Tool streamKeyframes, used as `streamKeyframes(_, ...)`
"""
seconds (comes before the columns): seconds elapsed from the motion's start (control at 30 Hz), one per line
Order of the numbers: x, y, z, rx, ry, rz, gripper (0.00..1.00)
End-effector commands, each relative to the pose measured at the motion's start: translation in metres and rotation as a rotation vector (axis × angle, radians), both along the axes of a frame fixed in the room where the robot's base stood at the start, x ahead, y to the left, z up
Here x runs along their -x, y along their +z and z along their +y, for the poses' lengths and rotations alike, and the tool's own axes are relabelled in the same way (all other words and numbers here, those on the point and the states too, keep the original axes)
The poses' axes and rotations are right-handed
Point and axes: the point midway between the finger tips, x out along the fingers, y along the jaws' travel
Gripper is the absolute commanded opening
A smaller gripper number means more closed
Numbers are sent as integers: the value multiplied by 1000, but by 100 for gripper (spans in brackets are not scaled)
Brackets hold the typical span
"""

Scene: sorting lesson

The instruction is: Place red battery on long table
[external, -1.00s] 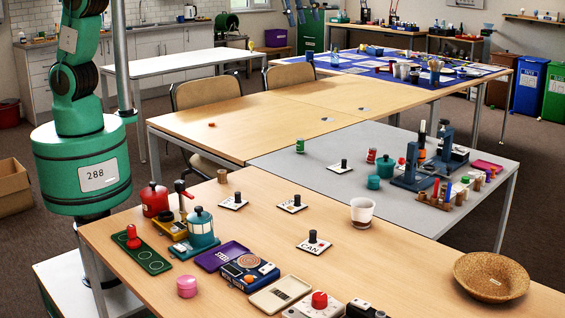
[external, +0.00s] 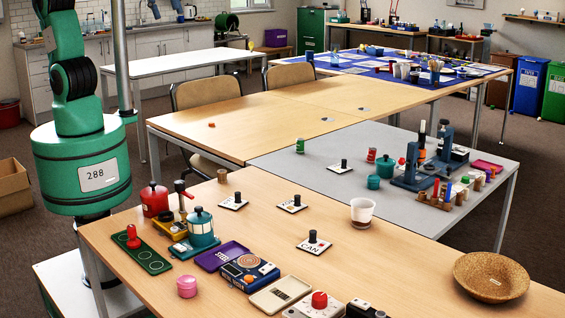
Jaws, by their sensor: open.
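A small red and white cylinder (external: 371,154) stands upright on the grey table (external: 275,162); it may be the red battery, but it is too small to tell. A similar green cylinder (external: 300,145) stands to its left. A tiny red-orange item (external: 211,125) lies on the bare wooden table (external: 185,129). A long white table (external: 170,63) stands behind, with a clear top; I cannot tell which table is the long table. My gripper is out of view; only my green arm shows at the left.
The front wooden table (external: 400,265) holds a red canister (external: 154,199), a teal pot (external: 200,225), label cards, a white cup (external: 362,212) and a cork bowl (external: 490,277). Chairs (external: 207,90) stand beside the middle table. Blue tool stands (external: 411,170) crowd the grey table's right side.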

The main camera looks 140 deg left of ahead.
Motion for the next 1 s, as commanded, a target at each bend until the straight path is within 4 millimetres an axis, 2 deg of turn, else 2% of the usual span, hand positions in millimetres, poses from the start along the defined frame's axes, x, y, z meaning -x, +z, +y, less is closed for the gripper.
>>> streamKeyframes(0.1, 31, -8, -24, -11, -57, -16, 44)
streamKeyframes(0.3, 80, -28, -57, -31, -149, -42, 44)
streamKeyframes(0.6, 149, -68, -93, -58, -281, -79, 44)
streamKeyframes(0.8, 174, -87, -104, -69, -332, -95, 44)
streamKeyframes(1.0, 181, -94, -106, -72, -348, -99, 44)
